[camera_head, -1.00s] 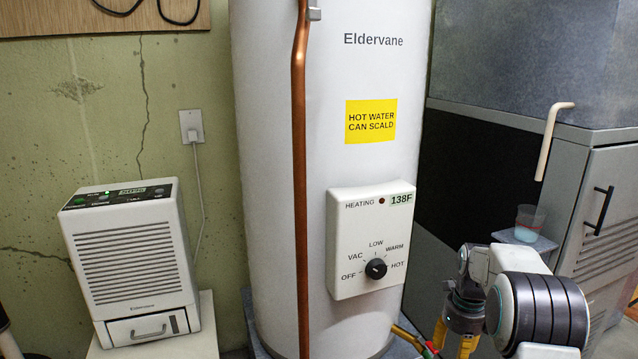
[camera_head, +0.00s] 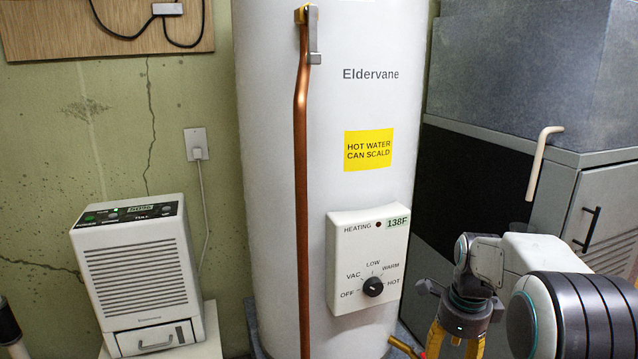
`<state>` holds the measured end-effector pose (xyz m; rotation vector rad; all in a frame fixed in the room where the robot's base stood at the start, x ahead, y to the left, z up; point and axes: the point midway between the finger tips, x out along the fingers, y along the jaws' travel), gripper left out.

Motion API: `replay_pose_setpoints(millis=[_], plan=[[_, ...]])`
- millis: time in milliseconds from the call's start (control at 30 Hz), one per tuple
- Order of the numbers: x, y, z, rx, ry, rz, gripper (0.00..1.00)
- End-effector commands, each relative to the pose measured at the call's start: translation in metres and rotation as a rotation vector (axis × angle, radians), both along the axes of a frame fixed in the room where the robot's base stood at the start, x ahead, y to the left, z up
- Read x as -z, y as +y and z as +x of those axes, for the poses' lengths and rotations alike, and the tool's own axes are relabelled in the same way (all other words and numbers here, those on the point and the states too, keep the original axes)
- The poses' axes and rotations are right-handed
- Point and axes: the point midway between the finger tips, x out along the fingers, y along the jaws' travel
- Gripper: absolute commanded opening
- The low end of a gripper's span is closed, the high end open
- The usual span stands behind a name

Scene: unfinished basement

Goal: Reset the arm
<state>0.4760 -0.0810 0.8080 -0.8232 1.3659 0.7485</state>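My arm reaches in from the lower right. My gripper (camera_head: 456,340) hangs down at the bottom edge, to the lower right of the water heater's control box. Its yellow fingers point downward, and their tips are cut off by the frame. I cannot see whether they are open or shut on anything. The white water heater (camera_head: 270,120) stands in the middle, with a control box (camera_head: 345,290) reading 138F and a black dial (camera_head: 373,287).
A copper pipe (camera_head: 302,200) runs down the heater's front. A white dehumidifier (camera_head: 140,275) stands at the left. A grey furnace cabinet (camera_head: 530,70) with a pale bent pipe (camera_head: 541,160) is at the right, behind my arm. A brass fitting (camera_head: 402,346) sits near my gripper.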

Motion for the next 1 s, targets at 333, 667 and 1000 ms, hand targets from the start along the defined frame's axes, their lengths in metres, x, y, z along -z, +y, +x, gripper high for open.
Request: replay_pose_setpoints(millis=[333,667,1000], plan=[[-0.139,0.043,-0.09,-0.807,-0.075,-0.1,0.53],[-0.212,0.07,-0.179,-1.551,-0.12,-0.247,0.53],[-0.234,0.08,-0.23,-2.011,-0.125,-0.366,0.53]])
